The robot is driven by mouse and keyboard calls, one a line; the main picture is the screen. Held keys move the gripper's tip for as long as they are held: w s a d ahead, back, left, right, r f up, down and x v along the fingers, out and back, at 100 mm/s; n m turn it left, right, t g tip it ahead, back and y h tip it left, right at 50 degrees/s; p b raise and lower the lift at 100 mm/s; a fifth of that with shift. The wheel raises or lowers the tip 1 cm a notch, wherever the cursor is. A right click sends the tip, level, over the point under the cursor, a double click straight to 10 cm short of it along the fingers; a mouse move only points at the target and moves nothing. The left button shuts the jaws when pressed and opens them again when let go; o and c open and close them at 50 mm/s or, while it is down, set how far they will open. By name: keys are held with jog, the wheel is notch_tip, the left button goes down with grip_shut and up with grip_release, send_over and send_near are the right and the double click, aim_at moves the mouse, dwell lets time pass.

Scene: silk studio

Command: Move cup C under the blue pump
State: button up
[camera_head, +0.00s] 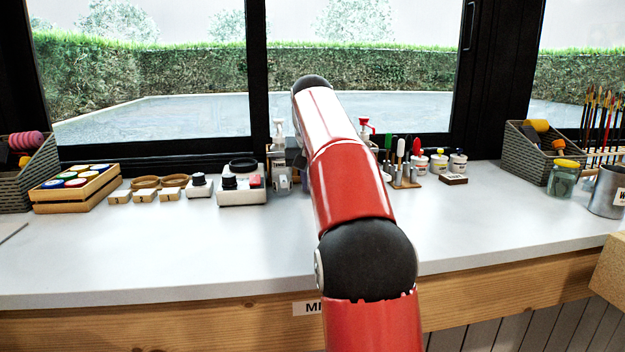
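My red and white arm reaches forward over the counter from the bottom and covers the middle of the view. Its end bends away behind its own links, so my gripper does not show. A pump bottle with a pale top (278,130) stands just left of my arm, near the window. A pump with a red top (365,125) shows just right of my arm, its lower part mostly hidden. I see no pump that is clearly blue; one may be behind my arm. No cup marked C can be made out.
A white counter (480,220) has clear room in front. Several small white pots (438,164), a grey basket (530,152), a glass jar (564,180) and a metal can (606,190) are on the right.

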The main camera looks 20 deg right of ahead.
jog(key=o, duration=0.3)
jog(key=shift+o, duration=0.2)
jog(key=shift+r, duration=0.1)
